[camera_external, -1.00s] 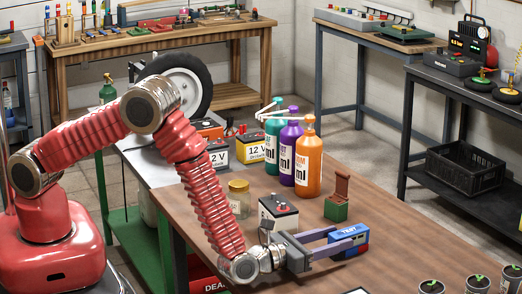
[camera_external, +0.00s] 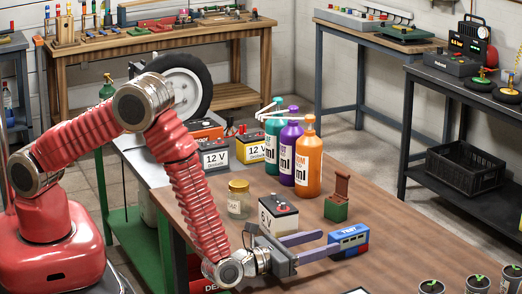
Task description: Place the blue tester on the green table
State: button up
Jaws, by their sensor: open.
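Nothing is seen held between the fingers.
A 6 V battery (camera_external: 279,217) stands just behind my gripper, with a glass jar (camera_external: 238,199) further left. Several bottles (camera_external: 308,165) stand further back.

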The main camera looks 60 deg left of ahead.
aim_at(332, 237)
jog(key=shift+s+r+g, duration=0.5)
jog(key=shift+r, duration=0.2)
jog(key=shift+s+d+r+g, duration=0.1)
jog(key=shift+s+r+g, duration=0.35)
jog(key=shift+s, duration=0.15)
jog(key=shift+s+d+r+g, duration=0.1)
jog(key=shift+s+r+g, duration=0.3)
jog(key=shift+s, duration=0.2)
jog(key=shift+s+r+g, duration=0.1)
jog(key=shift+s+g, duration=0.25)
jog(key=shift+s, duration=0.2)
jog(key=shift+x, duration=4.35)
